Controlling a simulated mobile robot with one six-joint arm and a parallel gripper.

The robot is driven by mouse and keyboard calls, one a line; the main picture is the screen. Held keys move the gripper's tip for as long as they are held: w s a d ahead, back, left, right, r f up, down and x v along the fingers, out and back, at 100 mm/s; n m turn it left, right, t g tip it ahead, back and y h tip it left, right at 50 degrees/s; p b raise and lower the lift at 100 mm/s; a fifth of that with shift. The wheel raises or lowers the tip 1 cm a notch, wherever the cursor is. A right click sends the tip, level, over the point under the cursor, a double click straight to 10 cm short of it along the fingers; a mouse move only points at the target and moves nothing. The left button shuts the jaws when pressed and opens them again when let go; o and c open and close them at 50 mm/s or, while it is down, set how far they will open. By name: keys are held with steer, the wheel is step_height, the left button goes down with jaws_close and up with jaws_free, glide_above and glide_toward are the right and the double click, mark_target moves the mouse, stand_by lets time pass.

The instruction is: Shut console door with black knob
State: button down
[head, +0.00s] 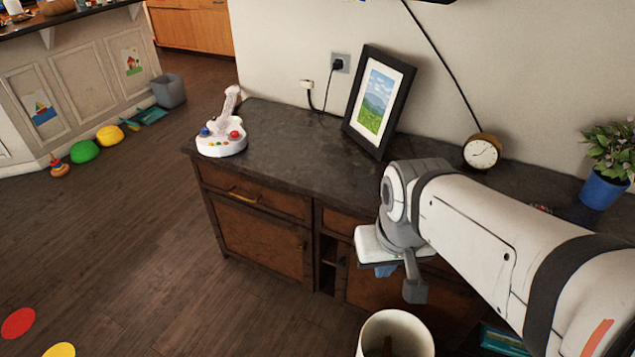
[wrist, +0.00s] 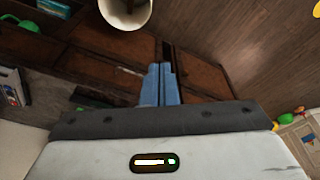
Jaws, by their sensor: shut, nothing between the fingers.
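The dark wooden console (head: 262,222) stands against the wall with a dark stone top. Its left door (head: 250,238) has a small brass-looking knob (head: 302,247) and looks flush with the front. To the right of an open slot is another door (head: 365,288), with a small dark knob (head: 343,262) at its left edge. My arm hides much of that door, and I cannot tell how far open it is. My gripper (head: 385,271) is in front of the console's right part, blue fingers together and empty. In the wrist view, the fingers (wrist: 161,70) point toward brown panels (wrist: 200,75).
A cream bin (head: 395,335) stands on the floor before the console, near my gripper; it also shows in the wrist view (wrist: 125,10). A picture frame (head: 378,100), clock (head: 482,151) and white toy (head: 222,138) stand on top.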

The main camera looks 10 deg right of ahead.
steer(key=w+d+f+n+h+b, duration=0.25)
steer(key=w+f+h+b, duration=0.85)
steer(key=w+f+b, duration=1.05)
steer(key=w+a+f+n+t+h+b, duration=0.1)
steer(key=w+a+f+n+t+b, duration=0.15)
steer(key=w+a+f, duration=0.6)
steer(key=w+a+f+n+t+b, duration=0.1)
steer(key=w+f+n+t+b, duration=0.2)
steer(key=f, duration=1)
steer(key=w+a+f+n+t+h+b, duration=0.15)
steer(key=w+a+f+t, duration=0.35)
steer(key=f, duration=0.5)
steer(key=w+d+b, duration=0.3)
steer(key=w+d, duration=0.2)
steer(key=d, duration=0.5)
steer(key=shift+d+m+b, duration=0.3)
steer(key=shift+d+m, duration=0.1)
steer(key=shift+m, duration=0.05)
steer(key=shift+f+g, duration=0.1)
steer(key=shift+g, duration=0.15)
